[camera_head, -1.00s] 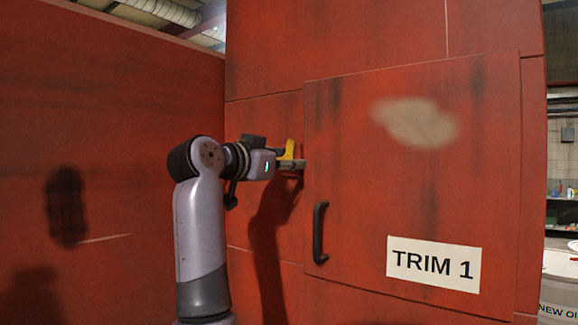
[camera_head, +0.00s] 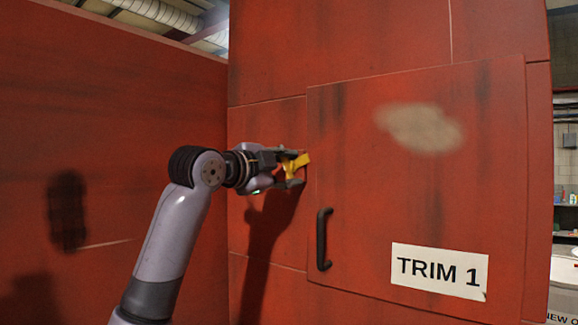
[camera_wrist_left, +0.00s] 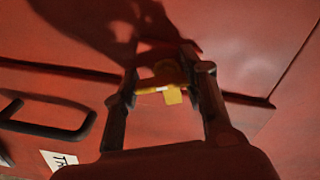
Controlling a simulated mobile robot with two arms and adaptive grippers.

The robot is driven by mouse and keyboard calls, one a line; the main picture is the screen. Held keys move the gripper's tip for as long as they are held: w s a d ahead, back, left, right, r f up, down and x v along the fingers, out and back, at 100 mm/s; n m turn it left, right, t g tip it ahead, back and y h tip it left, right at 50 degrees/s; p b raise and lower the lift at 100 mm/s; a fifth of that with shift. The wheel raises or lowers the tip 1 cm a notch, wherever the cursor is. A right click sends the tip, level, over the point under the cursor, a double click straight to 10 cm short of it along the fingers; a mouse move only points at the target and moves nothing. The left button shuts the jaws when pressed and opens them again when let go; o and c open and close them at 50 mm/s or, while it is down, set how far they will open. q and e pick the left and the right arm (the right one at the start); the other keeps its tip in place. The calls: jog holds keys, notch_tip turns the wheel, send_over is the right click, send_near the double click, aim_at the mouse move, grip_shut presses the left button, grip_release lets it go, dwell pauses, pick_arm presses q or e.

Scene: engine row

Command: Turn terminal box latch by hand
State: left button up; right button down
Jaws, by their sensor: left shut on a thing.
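The yellow latch (camera_head: 296,165) sits at the left edge of the red terminal box door (camera_head: 365,200), which looks closed. My left gripper (camera_head: 290,168) is shut on the latch, with one finger on each side of it. In the left wrist view the yellow latch (camera_wrist_left: 168,86) shows between the two dark fingers of my left gripper (camera_wrist_left: 163,88). The fingers hide part of the latch. In the head view the latch is tilted. My right gripper is in no view.
A black handle (camera_head: 323,240) stands out from the door below the latch. A white "TRIM 1" label (camera_head: 440,271) is on the door's lower right. A red wall (camera_head: 110,130) is close on the left. Shelves (camera_head: 566,215) show beyond the right edge.

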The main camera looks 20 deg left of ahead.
pick_arm(q)
jog(key=shift+s+a+r+m+p, duration=0.1)
jog(key=shift+a+r+m+p, duration=0.15)
jog(key=shift+r+m, duration=0.25)
jog(key=shift+s+a+r+m+p, duration=0.1)
jog(key=shift+r+m+p, duration=0.15)
jog(key=shift+m, duration=1.45)
jog(key=shift+f, duration=0.1)
jog(key=o, duration=1.1)
jog(key=shift+w+d+f, duration=0.1)
jog(key=shift+w+d, duration=0.1)
jog(key=o, duration=0.4)
jog(key=shift+s+a, duration=0.1)
jog(key=shift+s, duration=0.2)
jog(key=shift+c, duration=0.2)
jog(key=shift+f, duration=0.1)
jog(key=shift+w+f, duration=0.15)
jog(key=shift+w, duration=0.05)
